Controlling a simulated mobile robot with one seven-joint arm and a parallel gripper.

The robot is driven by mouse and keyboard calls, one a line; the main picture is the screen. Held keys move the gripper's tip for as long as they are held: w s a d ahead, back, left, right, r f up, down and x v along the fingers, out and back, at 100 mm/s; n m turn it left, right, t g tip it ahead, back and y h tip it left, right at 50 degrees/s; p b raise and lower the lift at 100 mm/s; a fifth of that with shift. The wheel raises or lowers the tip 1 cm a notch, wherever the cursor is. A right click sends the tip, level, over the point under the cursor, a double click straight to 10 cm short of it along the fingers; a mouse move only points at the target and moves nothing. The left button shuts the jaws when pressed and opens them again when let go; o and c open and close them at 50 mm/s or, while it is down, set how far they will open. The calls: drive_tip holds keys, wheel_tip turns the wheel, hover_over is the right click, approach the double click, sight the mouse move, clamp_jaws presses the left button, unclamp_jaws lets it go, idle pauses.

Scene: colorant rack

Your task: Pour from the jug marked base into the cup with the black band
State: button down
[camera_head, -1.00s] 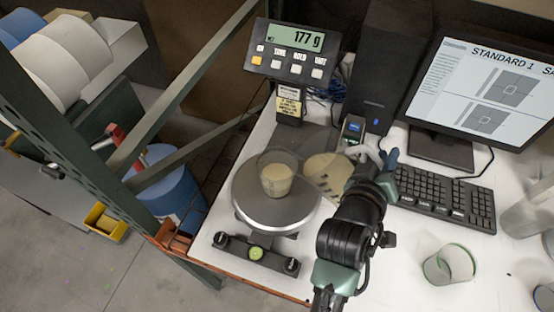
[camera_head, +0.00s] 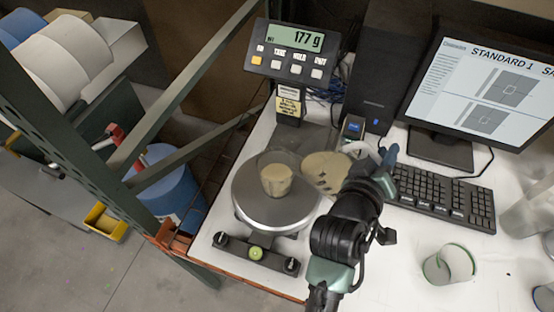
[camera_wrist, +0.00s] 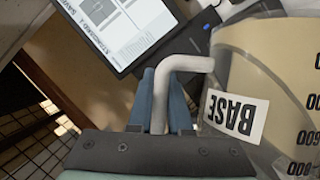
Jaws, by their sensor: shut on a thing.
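The jug marked BASE (camera_head: 327,168) holds beige liquid, hangs right of the scale and looks tilted. Its label and measuring marks show in the wrist view (camera_wrist: 285,95). My gripper (camera_head: 378,168) is shut on the jug's pale handle, seen between the fingers in the wrist view (camera_wrist: 160,100). A clear cup (camera_head: 276,178) with beige liquid stands upright on the round scale pan (camera_head: 262,212), left of the jug. I cannot make out its band's colour. No stream between jug and cup is visible.
The scale display (camera_head: 292,47) reads 177 g. A keyboard (camera_head: 445,198) and a monitor (camera_head: 490,85) stand right of my arm. A cup with a green band (camera_head: 450,265) stands at the lower right. Another cup (camera_head: 543,298) is cut off at the right edge.

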drive_tip(key=shift+w+a+r+n+h, duration=0.1)
drive_tip(key=shift+a+r+n+h, duration=0.15)
drive_tip(key=shift+r, duration=0.4)
drive_tip(key=shift+w+a+r+n+h, duration=0.15)
drive_tip(key=shift+a+r+n, duration=0.1)
drive_tip(key=shift+r, duration=0.4)
idle(1.9)
drive_tip(key=s+d+f+m+y+b, duration=0.1)
drive_tip(key=d+f+m+y+b, duration=0.25)
drive_tip(key=f, duration=0.35)
drive_tip(key=s+d+f+m+y+b, duration=0.1)
drive_tip(key=d+f+m+y+b, duration=0.2)
drive_tip(key=f, duration=0.4)
drive_tip(key=shift+m+t+h, duration=0.3)
drive_tip(key=shift+m+h, duration=0.25)
drive_tip(key=shift+h, duration=0.2)
drive_tip(key=shift+a+r+p, duration=0.1)
drive_tip(key=shift+r+p, duration=2.45)
drive_tip(key=shift+p, duration=0.2)
